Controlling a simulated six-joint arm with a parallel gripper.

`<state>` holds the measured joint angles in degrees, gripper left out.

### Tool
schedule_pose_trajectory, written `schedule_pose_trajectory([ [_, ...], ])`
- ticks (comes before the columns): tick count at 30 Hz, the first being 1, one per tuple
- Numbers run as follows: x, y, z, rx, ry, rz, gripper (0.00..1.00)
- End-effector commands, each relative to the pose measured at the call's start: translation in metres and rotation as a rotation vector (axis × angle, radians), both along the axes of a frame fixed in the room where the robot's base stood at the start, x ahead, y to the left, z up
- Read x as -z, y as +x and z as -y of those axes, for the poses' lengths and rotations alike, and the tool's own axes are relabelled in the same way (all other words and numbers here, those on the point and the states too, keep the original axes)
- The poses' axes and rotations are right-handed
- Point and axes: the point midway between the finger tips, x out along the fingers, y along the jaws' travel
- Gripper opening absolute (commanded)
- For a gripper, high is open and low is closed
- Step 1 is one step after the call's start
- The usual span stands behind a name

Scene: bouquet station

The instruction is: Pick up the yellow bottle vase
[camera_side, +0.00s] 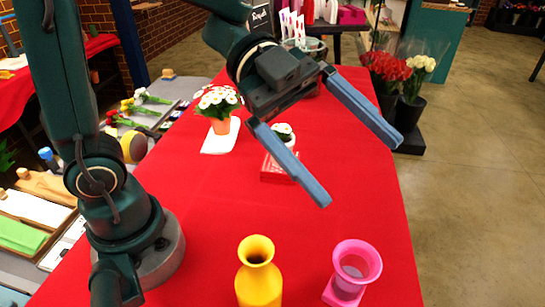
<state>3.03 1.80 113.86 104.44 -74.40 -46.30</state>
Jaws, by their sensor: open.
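The yellow bottle vase (259,280) stands upright on the red tablecloth at the front of the table, its lower part cut off by the bottom edge of the picture. My gripper (362,172) is open and empty, its two long blue-grey fingers spread wide apart. It is in the air above the table, higher than the vase and up and to the right of it in the picture. Nothing is between the fingers, and they are not touching the vase.
A pink vase (350,275) stands right of the yellow one. Farther back are a red box (279,168) and white daisies in an orange pot (220,126). Buckets of red and white flowers (400,75) stand beyond the right edge. The red cloth (220,215) between is clear.

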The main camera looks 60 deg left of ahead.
Motion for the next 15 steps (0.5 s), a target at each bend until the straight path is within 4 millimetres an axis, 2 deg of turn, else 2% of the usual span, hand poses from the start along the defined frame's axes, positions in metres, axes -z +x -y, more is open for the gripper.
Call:
schedule_pose_trajectory([
  [3, 0.013, -0.031, -0.006, 0.152, 0.036, -0.112, 1.00],
  [11, 0.026, -0.087, -0.033, 0.423, 0.120, -0.352, 1.00],
  [15, 0.058, -0.087, -0.032, 0.414, 0.116, -0.354, 1.00],
])
